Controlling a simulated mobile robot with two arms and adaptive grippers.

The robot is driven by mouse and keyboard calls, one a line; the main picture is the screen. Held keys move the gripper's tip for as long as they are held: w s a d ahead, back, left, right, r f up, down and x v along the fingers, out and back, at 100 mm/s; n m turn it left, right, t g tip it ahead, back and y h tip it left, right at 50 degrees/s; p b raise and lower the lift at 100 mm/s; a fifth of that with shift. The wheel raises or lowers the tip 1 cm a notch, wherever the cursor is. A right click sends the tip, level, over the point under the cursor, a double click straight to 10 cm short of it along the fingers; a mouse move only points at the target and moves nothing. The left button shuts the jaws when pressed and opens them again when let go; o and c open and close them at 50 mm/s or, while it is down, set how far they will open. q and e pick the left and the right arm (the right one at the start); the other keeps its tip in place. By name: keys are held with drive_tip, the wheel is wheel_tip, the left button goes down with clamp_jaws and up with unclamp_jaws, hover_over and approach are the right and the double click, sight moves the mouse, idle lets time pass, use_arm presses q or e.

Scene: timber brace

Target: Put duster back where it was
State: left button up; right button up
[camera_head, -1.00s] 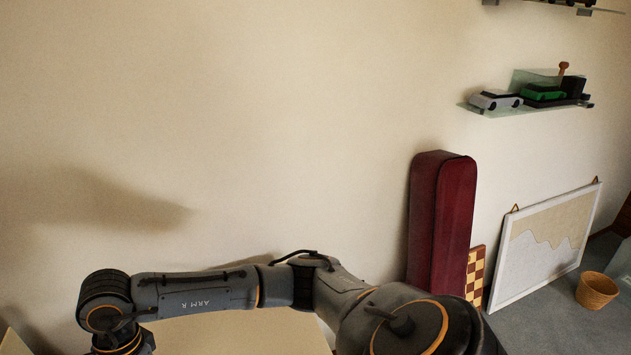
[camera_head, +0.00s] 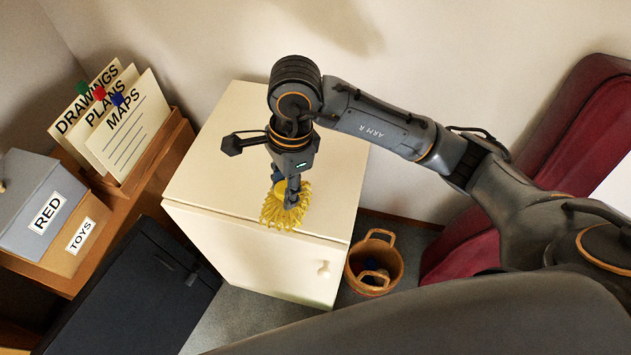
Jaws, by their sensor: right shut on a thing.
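The duster (camera_head: 284,207) is a yellow, fringed head with a yellow top. It shows in the head view at the front part of the white cabinet's top (camera_head: 215,165). My right gripper (camera_head: 290,192) points down and is shut on the duster. The fringe hangs around the fingertips and reaches the cabinet's front edge. I cannot tell whether the duster touches the cabinet top. The duster's handle is mostly hidden by the gripper. My left gripper is not in view.
A wicker basket (camera_head: 391,265) stands on the floor right of the cabinet. A dark red case (camera_head: 560,130) leans at the right. On the left, a wooden unit holds labelled folders (camera_head: 125,125), a grey box (camera_head: 40,200) and a toys box (camera_head: 78,238). A dark cabinet (camera_head: 130,290) stands below.

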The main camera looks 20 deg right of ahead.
sight(301, 183)
drive_tip(key=w+d+f, duration=0.1)
drive_tip(key=w+d+f+p, duration=0.1)
drive_tip(key=d, duration=0.1)
drive_tip(key=shift+w+d+f, duration=0.15)
drive_tip(key=shift+d, duration=0.15)
drive_tip(key=d+f, duration=0.1)
drive_tip(key=f, duration=0.1)
drive_tip(key=w+d+f+p, duration=0.1)
drive_tip(key=f, duration=0.1)
drive_tip(key=w+d+f+p, duration=0.1)
drive_tip(key=f, duration=0.2)
drive_tip(key=shift+w, duration=0.15)
drive_tip(key=shift+f+p, duration=0.3)
drive_tip(key=shift+f, duration=0.2)
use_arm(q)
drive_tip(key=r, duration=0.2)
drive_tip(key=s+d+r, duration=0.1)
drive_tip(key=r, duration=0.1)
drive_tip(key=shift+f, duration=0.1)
use_arm(e)
drive_tip(key=shift+w+f, duration=0.1)
drive_tip(key=shift+f+b, duration=0.15)
drive_tip(key=shift+b, duration=0.2)
drive_tip(key=o, duration=1.1)
